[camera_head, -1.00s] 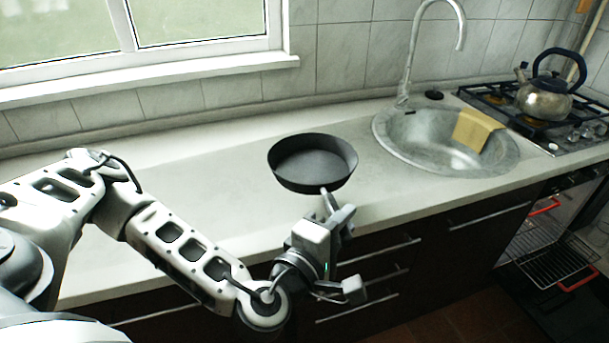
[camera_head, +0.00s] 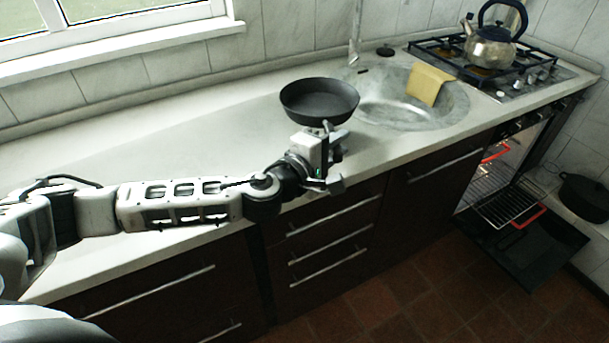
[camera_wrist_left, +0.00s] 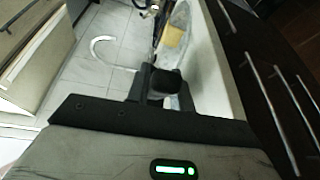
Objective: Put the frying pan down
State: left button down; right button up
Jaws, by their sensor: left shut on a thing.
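The dark frying pan (camera_head: 320,103) is upright, over the counter at the near left of the sink in the head view. My left gripper (camera_head: 326,132) is shut on its handle, at the near side of the pan. I cannot tell whether the pan's base touches the counter. In the left wrist view, the dark fingers (camera_wrist_left: 155,85) show at the middle, but the pan's bowl cannot be made out. My right gripper is not in view.
The sink (camera_head: 445,110) has a yellow cloth (camera_head: 427,84) on its rim. A kettle (camera_head: 491,46) stands on the gas stove (camera_head: 520,78). The oven door (camera_head: 530,246) is open below. A black pot (camera_head: 584,197) is at far right. The counter (camera_head: 150,150) is clear at left.

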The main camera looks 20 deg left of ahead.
pick_arm(q)
jog(key=s+a+f+b, duration=0.1)
jog(key=a+f+b, duration=0.3)
jog(key=f, duration=0.5)
jog(key=shift+s+a, duration=0.3)
jog(key=shift+a, duration=0.55)
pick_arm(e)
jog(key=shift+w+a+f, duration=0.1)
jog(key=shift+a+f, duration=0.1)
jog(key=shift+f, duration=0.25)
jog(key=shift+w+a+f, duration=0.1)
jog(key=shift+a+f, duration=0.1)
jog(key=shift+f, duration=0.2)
pick_arm(q)
jog(key=shift+f, duration=0.1)
jog(key=c, duration=1.6)
grip_release()
jog(key=shift+s+f, duration=0.1)
jog(key=shift+f, duration=0.15)
jog(key=o, duration=0.4)
jog(key=shift+c, duration=0.2)
